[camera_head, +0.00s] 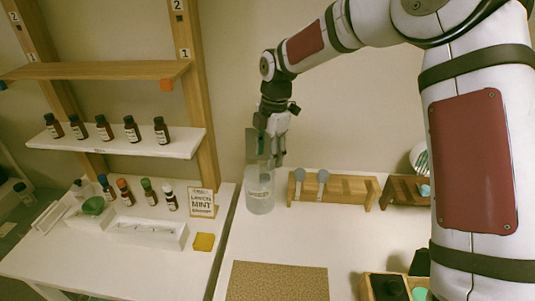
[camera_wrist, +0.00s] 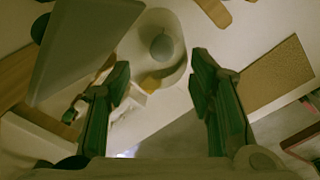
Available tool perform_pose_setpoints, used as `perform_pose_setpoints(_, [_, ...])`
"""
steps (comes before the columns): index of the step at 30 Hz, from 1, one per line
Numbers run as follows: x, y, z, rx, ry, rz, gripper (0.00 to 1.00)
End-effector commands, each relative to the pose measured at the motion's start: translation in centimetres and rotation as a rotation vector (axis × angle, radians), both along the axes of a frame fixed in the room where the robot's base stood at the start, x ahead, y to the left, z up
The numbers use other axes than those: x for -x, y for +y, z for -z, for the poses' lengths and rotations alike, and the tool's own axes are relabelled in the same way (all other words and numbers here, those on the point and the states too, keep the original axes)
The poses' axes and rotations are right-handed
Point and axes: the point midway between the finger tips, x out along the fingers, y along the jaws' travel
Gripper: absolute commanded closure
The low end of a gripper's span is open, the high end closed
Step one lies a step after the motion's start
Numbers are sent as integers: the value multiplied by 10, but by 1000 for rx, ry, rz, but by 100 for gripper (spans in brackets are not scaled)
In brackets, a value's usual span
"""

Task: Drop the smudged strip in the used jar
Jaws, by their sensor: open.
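A clear, frosted-looking jar (camera_head: 260,192) stands on the white table, left of a wooden rack. My gripper (camera_head: 270,160) points down right above it, its fingertips at about the jar's mouth. In the wrist view my gripper (camera_wrist: 160,88) has its two green fingers wide apart, with nothing held between them. A pale rounded shape with a grey disc (camera_wrist: 162,47) shows beyond the fingertips; I cannot tell if it is the jar. I cannot make out the smudged strip in either view; the jar's contents are unclear.
The wooden rack (camera_head: 345,190) holds two grey round-topped items close right of the jar. A shelf (camera_head: 115,141) with several brown bottles, more bottles below, a sign (camera_head: 201,203) and a yellow block (camera_head: 204,242) are left. A brown mat (camera_head: 278,282) lies in front.

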Motion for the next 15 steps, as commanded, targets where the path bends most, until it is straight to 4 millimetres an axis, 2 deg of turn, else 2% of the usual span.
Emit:
perform_pose_setpoints(5, [-1, -2, -22, -1, -4, 1, 51])
perform_pose_setpoints(15, [1, -9, -89, 0, -4, 0, 51])
